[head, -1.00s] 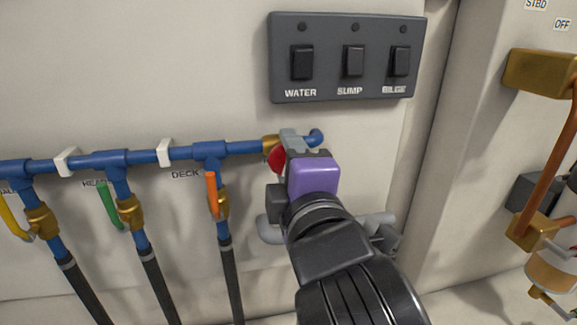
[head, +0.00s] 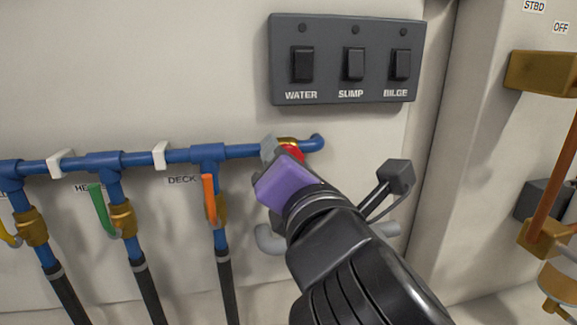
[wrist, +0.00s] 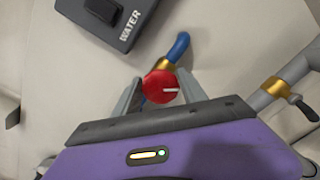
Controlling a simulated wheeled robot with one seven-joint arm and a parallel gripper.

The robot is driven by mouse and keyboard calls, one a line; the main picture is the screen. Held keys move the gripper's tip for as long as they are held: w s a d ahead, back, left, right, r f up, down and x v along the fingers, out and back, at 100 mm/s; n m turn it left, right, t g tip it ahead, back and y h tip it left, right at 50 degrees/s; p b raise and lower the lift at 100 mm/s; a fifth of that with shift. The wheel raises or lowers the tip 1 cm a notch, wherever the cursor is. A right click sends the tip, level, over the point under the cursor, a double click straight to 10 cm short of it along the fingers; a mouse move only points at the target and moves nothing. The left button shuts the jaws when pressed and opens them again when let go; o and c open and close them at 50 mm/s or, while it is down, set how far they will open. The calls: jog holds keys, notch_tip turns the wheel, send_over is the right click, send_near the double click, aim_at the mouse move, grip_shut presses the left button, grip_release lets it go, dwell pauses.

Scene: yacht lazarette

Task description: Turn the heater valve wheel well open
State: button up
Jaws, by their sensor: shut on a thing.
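The heater valve wheel is a small red round knob (wrist: 161,87) with a white line on its face. In the wrist view it sits between the two grey fingers of my gripper (wrist: 160,94), which is shut on it. The white line points to the right there. In the head view a sliver of the red wheel (head: 292,151) shows beside the fingers, with the brass valve body behind it at the end of the blue pipe. My purple gripper body (head: 288,184) hides most of the wheel's surroundings.
A dark switch panel (head: 346,58) marked WATER, SUMP and BILGE is above the gripper. Orange (head: 209,198), green (head: 99,209) and yellow lever valves hang from the blue pipe (head: 136,158) on the left. Brass fittings (head: 541,73) stand at the right.

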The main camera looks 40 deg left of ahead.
jog(key=shift+a+f+n, duration=0.1)
jog(key=shift+f+n, duration=0.1)
jog(key=shift+n, duration=0.9)
jog(key=o, duration=1.3)
jog(key=shift+r, duration=0.1)
jog(key=shift+o, duration=0.2)
jog(key=b+v, duration=0.2)
jog(key=v, duration=0.6)
